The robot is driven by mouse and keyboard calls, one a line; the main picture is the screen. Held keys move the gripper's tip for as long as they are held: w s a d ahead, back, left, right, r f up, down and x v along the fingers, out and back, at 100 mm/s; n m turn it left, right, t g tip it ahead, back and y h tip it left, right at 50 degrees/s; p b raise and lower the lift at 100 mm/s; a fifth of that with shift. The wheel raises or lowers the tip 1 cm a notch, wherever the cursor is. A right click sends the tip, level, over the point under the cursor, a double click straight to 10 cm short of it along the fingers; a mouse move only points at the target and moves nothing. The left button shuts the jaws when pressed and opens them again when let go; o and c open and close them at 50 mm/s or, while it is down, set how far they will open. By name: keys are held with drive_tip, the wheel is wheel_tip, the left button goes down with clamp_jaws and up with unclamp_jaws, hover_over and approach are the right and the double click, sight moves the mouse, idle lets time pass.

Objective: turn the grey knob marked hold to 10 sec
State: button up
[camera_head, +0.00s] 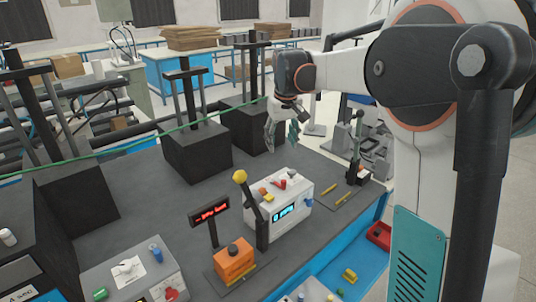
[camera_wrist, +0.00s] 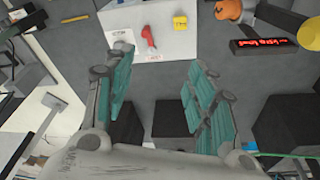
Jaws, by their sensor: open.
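A small light-grey knob (camera_head: 126,266) sits on a white plate on the sloped grey control panel (camera_head: 132,286) at the lower left of the head view. Its markings are too small to read, so I cannot confirm the word hold or its setting. A dark display (camera_head: 20,296) left of it shows white text that seems to read 4 sec, cut by the frame edge. My gripper (camera_head: 282,132) is open and empty, high above the far side of the bench and well away from that panel. Its two teal-padded fingers also show apart in the wrist view (camera_wrist: 160,65).
A white box (camera_head: 291,206) with a red knob (camera_wrist: 149,37) and a yellow button (camera_wrist: 180,22) stands mid-bench. A yellow-topped lever (camera_head: 240,177), an orange box (camera_head: 235,262) and a red-lit display (camera_head: 209,211) stand between my gripper and the panel. Black presses line the back.

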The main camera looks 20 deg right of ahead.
drive_tip(key=w+d+f+g+p, duration=0.1)
drive_tip(key=w+d+f+p, duration=0.1)
drive_tip(key=w+d+p, duration=0.35)
drive_tip(key=g, duration=0.2)
hover_over(292, 171)
wheel_tip(292, 171, down, 5)
wheel_tip(292, 171, down, 14)
drive_tip(key=shift+w+f, duration=0.1)
drive_tip(key=shift+w, duration=0.05)
drive_tip(key=c, duration=1.1)
